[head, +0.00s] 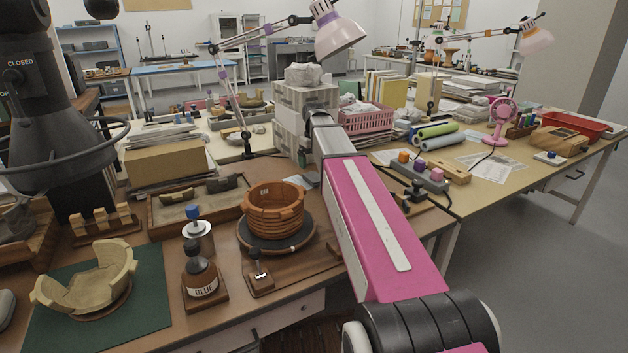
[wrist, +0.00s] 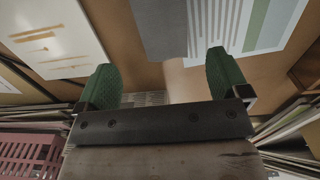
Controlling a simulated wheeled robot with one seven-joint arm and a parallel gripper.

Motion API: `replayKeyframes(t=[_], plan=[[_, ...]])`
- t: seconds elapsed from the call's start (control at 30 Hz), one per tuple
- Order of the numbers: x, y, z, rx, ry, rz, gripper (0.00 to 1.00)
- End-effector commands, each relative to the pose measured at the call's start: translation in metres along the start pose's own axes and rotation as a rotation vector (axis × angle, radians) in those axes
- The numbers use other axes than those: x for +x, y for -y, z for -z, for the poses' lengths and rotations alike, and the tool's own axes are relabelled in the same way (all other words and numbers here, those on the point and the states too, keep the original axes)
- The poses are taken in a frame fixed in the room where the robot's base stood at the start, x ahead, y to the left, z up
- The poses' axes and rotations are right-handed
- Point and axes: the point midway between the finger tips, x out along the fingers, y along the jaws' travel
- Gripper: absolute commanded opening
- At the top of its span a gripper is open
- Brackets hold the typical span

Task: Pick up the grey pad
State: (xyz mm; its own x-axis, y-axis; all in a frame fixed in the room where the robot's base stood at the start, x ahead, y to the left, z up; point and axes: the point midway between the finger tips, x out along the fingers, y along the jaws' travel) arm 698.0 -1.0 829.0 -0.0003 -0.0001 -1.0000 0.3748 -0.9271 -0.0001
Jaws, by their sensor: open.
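My gripper (wrist: 163,85) shows in the wrist view with its two green-padded fingers wide apart and nothing between them. A flat grey rectangle (wrist: 160,28), which looks like the grey pad, lies at the top middle of the wrist view on the brown surface. It is beyond the fingertips and apart from them, and the top picture edge cuts it off. In the head view my pink arm reaches away over the bench; its gripper is not clear there, and I cannot make out the pad.
In the wrist view a striped sheet (wrist: 265,22) lies right of the grey rectangle and a marked white sheet (wrist: 55,38) left. A pink basket (wrist: 25,150) is lower left. In the head view a ringed clay pot (head: 272,212) and glue bottle (head: 201,275) stand nearer.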

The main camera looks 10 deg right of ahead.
Motion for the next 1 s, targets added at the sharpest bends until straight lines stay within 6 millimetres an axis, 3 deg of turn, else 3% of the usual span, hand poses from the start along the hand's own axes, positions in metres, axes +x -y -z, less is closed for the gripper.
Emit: replayKeyframes(t=[0.27, 0.6, 0.87, 1.0], plan=[[0.018, 0.002, -0.002, 0.0, 0.0, 0.0, 0.94], [0.058, 0.004, -0.006, 0.0, 0.001, 0.0, 0.94], [0.061, 0.004, -0.006, 0.0, -0.001, 0.0, 0.94], [0.061, 0.004, -0.006, 0.0, -0.001, 0.0, 0.51]])
